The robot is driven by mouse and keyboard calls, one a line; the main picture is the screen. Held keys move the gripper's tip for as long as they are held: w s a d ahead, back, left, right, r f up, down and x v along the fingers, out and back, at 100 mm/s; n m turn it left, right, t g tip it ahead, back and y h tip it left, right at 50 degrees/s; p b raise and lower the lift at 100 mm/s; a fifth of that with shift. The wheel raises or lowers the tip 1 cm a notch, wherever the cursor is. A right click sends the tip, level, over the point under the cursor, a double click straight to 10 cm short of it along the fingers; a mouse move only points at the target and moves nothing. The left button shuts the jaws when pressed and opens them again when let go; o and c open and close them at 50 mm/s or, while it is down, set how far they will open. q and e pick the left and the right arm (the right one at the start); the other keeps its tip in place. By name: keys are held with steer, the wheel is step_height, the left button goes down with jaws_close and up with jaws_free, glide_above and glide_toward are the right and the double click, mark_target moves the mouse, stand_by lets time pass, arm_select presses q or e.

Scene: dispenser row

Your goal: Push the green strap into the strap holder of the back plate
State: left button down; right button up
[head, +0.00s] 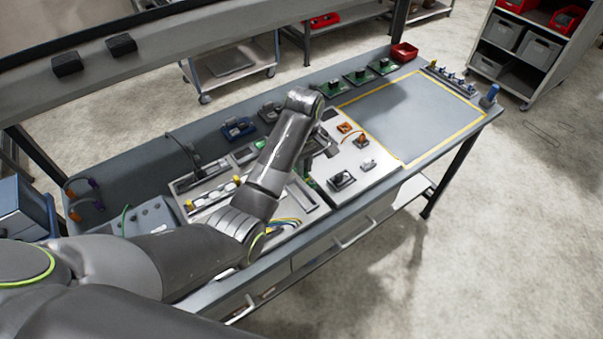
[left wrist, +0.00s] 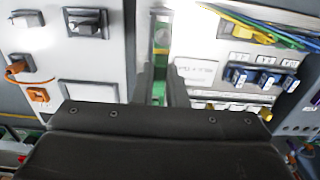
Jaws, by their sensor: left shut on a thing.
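My left gripper (head: 325,146) reaches over the middle of the workbench, pointing down. In the left wrist view its two dark fingers (left wrist: 159,88) are shut on a narrow green piece, the green strap (left wrist: 158,92). Further green shows beyond the fingertips, in an upright light-edged slot or channel (left wrist: 161,14) between two light plates. I cannot tell whether this is the strap holder, nor how far the strap is in it. The light plate with grey and orange parts (left wrist: 88,52) lies to the left of the fingers. My right gripper is not in view.
A panel with blue modules (left wrist: 262,78) and coloured wires (left wrist: 268,22) lies right of the fingers. Green boards (head: 360,76) and a red bin (head: 404,52) stand along the bench's back edge. The yellow-outlined grey area (head: 415,115) is clear.

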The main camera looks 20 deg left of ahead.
arm_select(q)
steer(key=shift+w, duration=0.1)
steer(key=shift+r, duration=1)
stand_by(0.5)
steer(key=shift+t+y, duration=0.4)
steer(key=shift+y, duration=0.1)
steer(key=f, duration=0.6)
steer(key=shift+w+a, duration=0.1)
steer(key=shift+a, duration=0.2)
steer(key=shift+f, duration=2.05)
steer(key=shift+f, duration=0.3)
steer(key=shift+f, duration=0.4)
steer(key=shift+f, duration=0.3)
